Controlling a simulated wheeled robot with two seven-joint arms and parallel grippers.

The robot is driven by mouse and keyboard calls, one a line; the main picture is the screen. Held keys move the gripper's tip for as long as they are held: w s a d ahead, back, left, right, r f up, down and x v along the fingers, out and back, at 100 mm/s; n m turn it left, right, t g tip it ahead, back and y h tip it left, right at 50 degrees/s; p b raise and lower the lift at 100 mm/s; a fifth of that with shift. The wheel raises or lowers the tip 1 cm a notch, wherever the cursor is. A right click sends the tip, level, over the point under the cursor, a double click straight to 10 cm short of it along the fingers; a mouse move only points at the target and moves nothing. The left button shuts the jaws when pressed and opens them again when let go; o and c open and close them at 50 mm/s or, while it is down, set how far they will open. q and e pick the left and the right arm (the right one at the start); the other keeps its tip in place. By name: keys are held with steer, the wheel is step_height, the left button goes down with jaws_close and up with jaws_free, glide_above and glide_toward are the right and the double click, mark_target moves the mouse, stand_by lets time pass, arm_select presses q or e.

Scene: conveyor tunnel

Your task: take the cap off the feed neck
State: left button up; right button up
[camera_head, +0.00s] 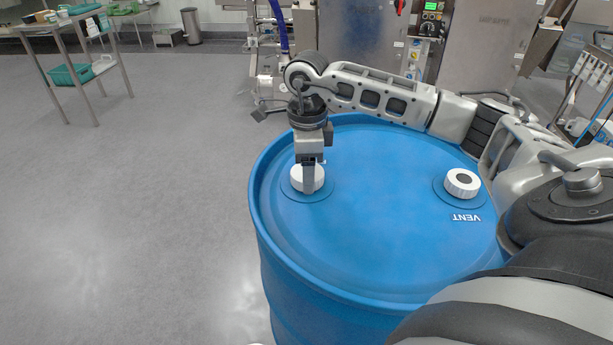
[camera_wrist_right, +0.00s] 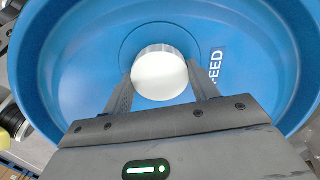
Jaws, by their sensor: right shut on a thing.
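The white cap (camera_head: 300,178) is at the feed neck near the left side of the blue drum (camera_head: 385,240) top. In the right wrist view the cap (camera_wrist_right: 160,74) is a round white disc beside the partly hidden lettering "EED" (camera_wrist_right: 216,63). My right gripper (camera_head: 308,180) reaches down over the cap from above. Its fingers (camera_wrist_right: 160,85) lie on either side of the cap and are shut on it. I cannot tell whether the cap is lifted off the neck. My left gripper is not in view.
Steel machines (camera_head: 480,45) stand behind the drum. A trolley (camera_head: 75,60) with a teal bin is far left. The grey floor at left is clear.

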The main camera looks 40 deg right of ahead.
steer(key=shift+n, duration=0.7)
steer(key=shift+n+b, duration=0.3)
steer(key=shift+n, duration=0.8)
steer(key=n, duration=0.3)
steer(key=n+b, duration=0.1)
steer(key=n, duration=0.2)
steer(key=shift+n, duration=1.1)
